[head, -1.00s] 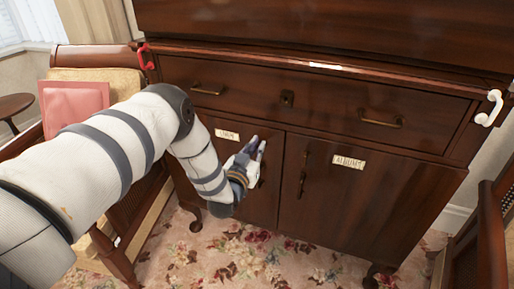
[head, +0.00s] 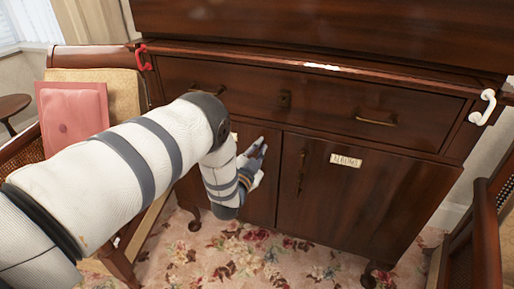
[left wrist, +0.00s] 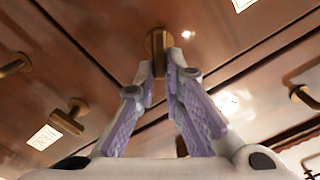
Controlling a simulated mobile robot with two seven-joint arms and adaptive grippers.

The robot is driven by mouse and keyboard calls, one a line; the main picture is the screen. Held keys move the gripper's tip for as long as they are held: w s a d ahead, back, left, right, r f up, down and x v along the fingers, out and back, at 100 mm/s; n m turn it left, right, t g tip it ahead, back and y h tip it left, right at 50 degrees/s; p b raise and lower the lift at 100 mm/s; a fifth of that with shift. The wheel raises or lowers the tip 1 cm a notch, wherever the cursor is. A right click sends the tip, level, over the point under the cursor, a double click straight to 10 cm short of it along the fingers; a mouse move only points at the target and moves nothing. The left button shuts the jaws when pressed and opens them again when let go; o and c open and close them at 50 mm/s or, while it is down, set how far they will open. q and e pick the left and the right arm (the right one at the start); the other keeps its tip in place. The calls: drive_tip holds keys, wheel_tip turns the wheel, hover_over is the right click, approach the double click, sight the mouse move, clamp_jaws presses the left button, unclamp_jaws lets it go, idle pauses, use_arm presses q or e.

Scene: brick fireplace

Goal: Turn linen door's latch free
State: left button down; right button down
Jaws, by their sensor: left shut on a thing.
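The linen door (head: 262,205) is the left door of the dark wooden cabinet and looks closed. My left gripper (head: 260,148) is at its upper right part, near the seam between the two doors. In the left wrist view the fingers (left wrist: 159,75) are closed together on a brass latch (left wrist: 157,42) on the dark wood. The latch's outer end shows past the fingertips; the part between them is hidden. In the head view my arm and hand cover the latch and nearly all of the linen label. My right gripper is out of view.
The right door with the albums label (head: 346,160) has its own brass latch (head: 302,170). Above is a drawer with brass handles (head: 377,119). A red hook (head: 144,57) and a white hook (head: 483,107) sit at the cabinet's ends. Chairs flank it, one with a pink cushion (head: 73,112).

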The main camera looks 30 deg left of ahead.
use_arm(q)
drive_tip(key=m, duration=0.3)
drive_tip(key=shift+d+f, duration=0.2)
drive_tip(key=shift+f, duration=0.1)
drive_tip(key=m, duration=0.3)
drive_tip(key=f+m+b, duration=0.1)
drive_tip(key=m, duration=0.3)
drive_tip(key=shift+d+f+b, duration=0.1)
drive_tip(key=shift+d+b, duration=0.05)
drive_tip(key=shift+b, duration=0.15)
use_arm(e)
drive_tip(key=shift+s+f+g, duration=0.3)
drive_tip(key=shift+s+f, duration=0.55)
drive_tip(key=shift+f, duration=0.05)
use_arm(q)
drive_tip(key=shift+m, duration=0.4)
drive_tip(key=c, duration=1.7)
unclamp_jaws()
drive_tip(key=v, duration=1.2)
